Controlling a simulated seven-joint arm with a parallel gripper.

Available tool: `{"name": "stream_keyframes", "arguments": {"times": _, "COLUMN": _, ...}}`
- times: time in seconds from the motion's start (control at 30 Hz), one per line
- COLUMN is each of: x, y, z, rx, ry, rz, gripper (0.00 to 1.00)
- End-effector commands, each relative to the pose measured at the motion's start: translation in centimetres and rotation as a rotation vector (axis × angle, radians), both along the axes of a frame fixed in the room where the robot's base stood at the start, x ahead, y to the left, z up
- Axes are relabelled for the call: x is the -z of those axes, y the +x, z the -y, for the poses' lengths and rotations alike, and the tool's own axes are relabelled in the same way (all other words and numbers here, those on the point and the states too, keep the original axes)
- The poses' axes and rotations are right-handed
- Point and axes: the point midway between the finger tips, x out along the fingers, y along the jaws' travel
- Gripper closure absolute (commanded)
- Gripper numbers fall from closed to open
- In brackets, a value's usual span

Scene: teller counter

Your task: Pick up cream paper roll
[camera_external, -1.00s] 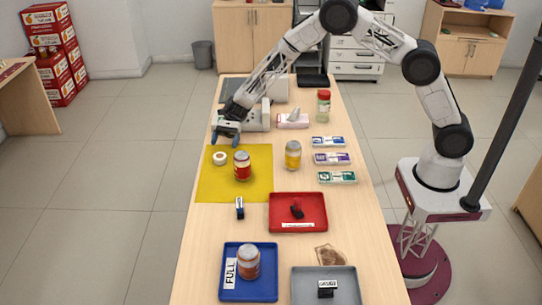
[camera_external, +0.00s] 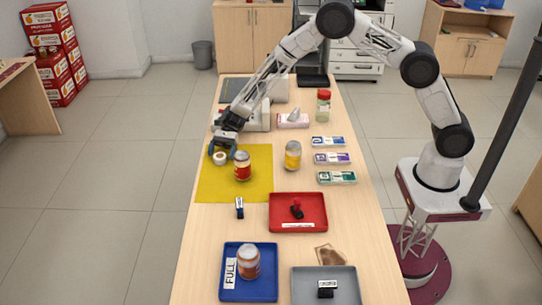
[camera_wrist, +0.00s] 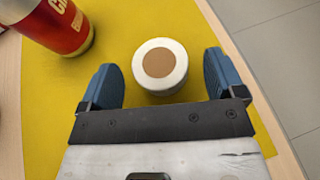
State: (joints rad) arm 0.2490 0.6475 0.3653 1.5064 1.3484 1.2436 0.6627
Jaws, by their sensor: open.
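The cream paper roll (camera_wrist: 160,66) stands on the yellow mat (camera_wrist: 125,25) with its brown core facing up in the wrist view. It also shows at the mat's far left in the external view (camera_external: 220,158). My gripper (camera_wrist: 162,85) is open. Its two blue fingers stand on the left and right of the roll, with a gap on each side. The roll lies between the fingertips, slightly ahead of the palm. In the external view my gripper (camera_external: 222,151) is right at the roll and partly hides it.
A red can (camera_external: 242,165) stands close to the roll on the mat, beyond the left finger in the wrist view (camera_wrist: 58,25). A yellow can (camera_external: 293,155) stands just right of the mat. The table's left edge is close to my gripper.

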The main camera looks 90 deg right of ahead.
Motion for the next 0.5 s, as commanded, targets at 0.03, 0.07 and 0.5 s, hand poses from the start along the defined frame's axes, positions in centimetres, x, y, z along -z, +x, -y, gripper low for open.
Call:
{"name": "stream_keyframes", "arguments": {"times": 0.03, "x": 0.23, "y": 0.12, "z": -0.53, "rx": -0.002, "ry": 0.000, "rz": -0.001, "gripper": 0.12}}
{"name": "stream_keyframes", "arguments": {"times": 0.07, "x": 0.32, "y": 0.17, "z": -0.73, "rx": -0.002, "ry": 0.000, "rz": -0.001, "gripper": 0.12}}
{"name": "stream_keyframes", "arguments": {"times": 0.5, "x": 0.54, "y": 0.31, "z": -1.20, "rx": 0.000, "ry": 0.000, "rz": 0.000, "gripper": 0.12}}
